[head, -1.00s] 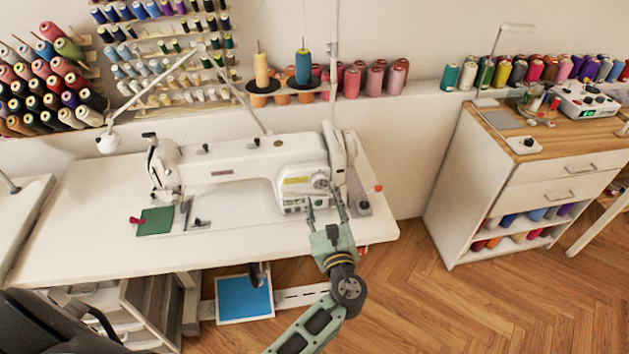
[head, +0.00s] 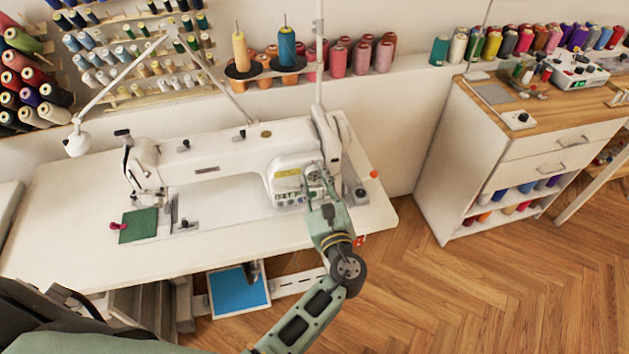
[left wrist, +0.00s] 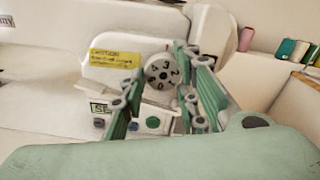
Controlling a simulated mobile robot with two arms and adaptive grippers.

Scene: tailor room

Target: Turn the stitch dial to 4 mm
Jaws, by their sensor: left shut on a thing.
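The white sewing machine (head: 230,165) stands on the white table. Its stitch dial (left wrist: 163,73) is a round, pale knob with dark numerals, beside a yellow caution label (left wrist: 114,58) in the left wrist view. The numerals are too small to read the setting surely. My left gripper (head: 316,178) reaches the machine's right end from the front. In the left wrist view its green fingers (left wrist: 160,62) are on either side of the dial, shut on it. In the head view the gripper largely hides the dial. My right gripper is not in view.
Below the dial is a small panel (left wrist: 140,123) with a display and buttons. A green cloth (head: 139,225) lies at the table's left. Thread spools (head: 362,55) line the ledge behind. A wooden-topped cabinet (head: 470,170) stands right; the floor between is clear.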

